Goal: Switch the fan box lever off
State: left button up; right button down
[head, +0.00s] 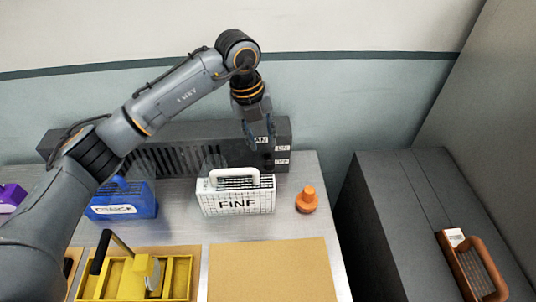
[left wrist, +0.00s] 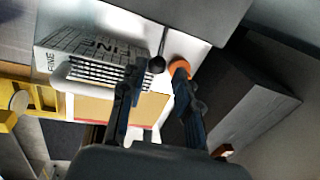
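The fan box (head: 190,135) is a long dark box with slats, standing at the back of the table against the wall. Small white labels (head: 283,161) sit on its right end. My left gripper (head: 260,142) is in front of that right end, pointing down. In the left wrist view its two fingers (left wrist: 160,85) are spread apart. The lever (left wrist: 157,64), a thin stem with a dark round knob, shows between the fingers, closer to the left one. I cannot tell whether it touches. In the head view the gripper hides the lever. My right gripper is not in view.
A white "FINE" filter box (head: 237,200) with a handle stands left of the gripper, an orange cone-like object (head: 306,199) to its right. A blue box (head: 120,203), a yellow tray (head: 180,275) and a tan mat (head: 270,270) lie nearer. A dark cabinet (head: 400,220) stands right.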

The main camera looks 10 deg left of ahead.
aim_at(269, 163)
pick_arm(q)
jog(key=f, duration=0.2)
jog(key=d+f+p, duration=0.1)
jog(key=f, duration=0.5)
jog(key=shift+w+d+f+p, duration=0.25)
jog(key=shift+w+p, duration=0.05)
jog(key=shift+p, duration=0.1)
